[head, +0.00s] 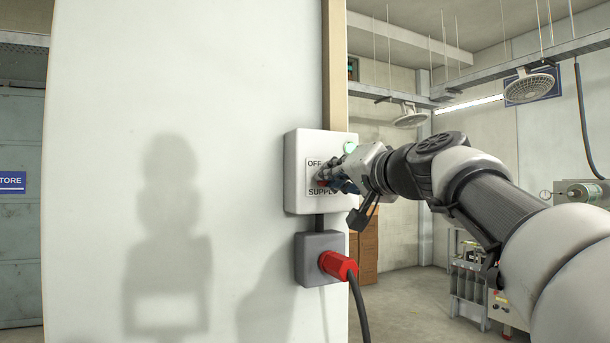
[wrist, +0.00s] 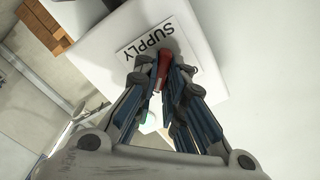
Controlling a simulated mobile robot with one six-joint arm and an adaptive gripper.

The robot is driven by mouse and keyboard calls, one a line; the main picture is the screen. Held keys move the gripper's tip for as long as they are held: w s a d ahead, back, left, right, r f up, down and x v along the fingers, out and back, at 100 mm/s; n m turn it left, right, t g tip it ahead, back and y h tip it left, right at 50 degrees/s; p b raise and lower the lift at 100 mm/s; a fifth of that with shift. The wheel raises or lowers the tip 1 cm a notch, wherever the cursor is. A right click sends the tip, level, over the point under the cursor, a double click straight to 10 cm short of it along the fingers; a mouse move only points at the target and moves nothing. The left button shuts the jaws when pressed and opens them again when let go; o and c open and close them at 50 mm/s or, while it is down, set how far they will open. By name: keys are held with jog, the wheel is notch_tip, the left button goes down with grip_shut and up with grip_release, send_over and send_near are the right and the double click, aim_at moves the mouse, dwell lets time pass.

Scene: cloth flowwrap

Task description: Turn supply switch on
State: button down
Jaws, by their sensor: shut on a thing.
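The supply switch box (head: 302,195) is a pale box on the white wall panel, with a label reading OFF and SUPPLY. Its red switch handle (head: 322,183) is mostly hidden behind my gripper (head: 332,180) in the head view. In the wrist view the red handle (wrist: 164,64) sits between the fingertips of my gripper (wrist: 162,75), beside the SUPPLY label plate (wrist: 150,40). My gripper is shut on the handle. The handle's exact angle and the ON mark are hidden. A pale green round lamp (head: 349,147) shows at the upper right of the box.
Below the box is a grey socket (head: 309,263) with a red plug (head: 338,265) and a dark cable hanging from it.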

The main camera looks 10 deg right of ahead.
jog(key=shift+r, duration=0.1)
dwell(0.3)
jog(key=c, duration=1.7)
grip_release()
jog(key=shift+o, duration=0.2)
jog(key=v, duration=0.7)
jog(key=shift+s, duration=0.2)
